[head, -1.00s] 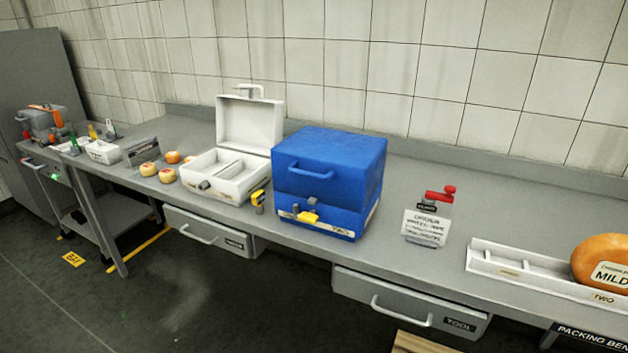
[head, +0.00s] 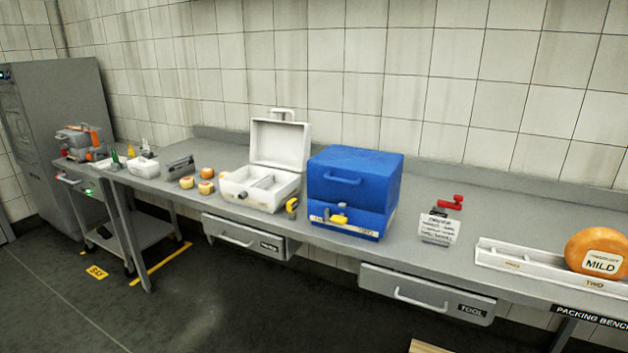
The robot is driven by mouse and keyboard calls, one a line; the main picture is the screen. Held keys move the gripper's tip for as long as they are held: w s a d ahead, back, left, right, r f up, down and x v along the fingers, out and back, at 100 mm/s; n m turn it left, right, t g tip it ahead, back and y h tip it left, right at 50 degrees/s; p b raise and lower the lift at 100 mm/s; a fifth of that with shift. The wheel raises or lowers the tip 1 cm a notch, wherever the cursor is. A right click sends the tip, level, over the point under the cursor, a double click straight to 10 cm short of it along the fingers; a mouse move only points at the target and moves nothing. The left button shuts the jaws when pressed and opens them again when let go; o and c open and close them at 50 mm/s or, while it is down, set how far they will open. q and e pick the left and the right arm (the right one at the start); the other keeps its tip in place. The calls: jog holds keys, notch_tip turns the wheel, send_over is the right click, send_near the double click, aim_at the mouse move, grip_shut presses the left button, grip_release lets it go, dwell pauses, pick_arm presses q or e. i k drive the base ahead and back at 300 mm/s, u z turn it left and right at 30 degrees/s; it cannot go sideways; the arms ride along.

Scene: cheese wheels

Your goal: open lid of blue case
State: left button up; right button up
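The blue case (head: 355,193) stands on the grey bench, a little right of the middle of the head view. Its lid (head: 375,172) is shut and has a blue handle (head: 342,180) on the front. A yellow latch (head: 338,219) with grey parts sits on the front below the lid seam. A label strip runs along the lower front edge. Neither of my grippers is in view.
An open white case (head: 268,185) stands left of the blue case, with a small yellow and black tool (head: 292,208) between them. A sign with a red-handled device (head: 441,224) stands to the right. A white rack (head: 505,259) holds an orange cheese wheel (head: 597,250). Drawers (head: 428,291) hang below.

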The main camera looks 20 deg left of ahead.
aim_at(362, 179)
jog(key=u, duration=0.65)
jog(key=i, duration=0.55)
jog(key=u, duration=0.4)
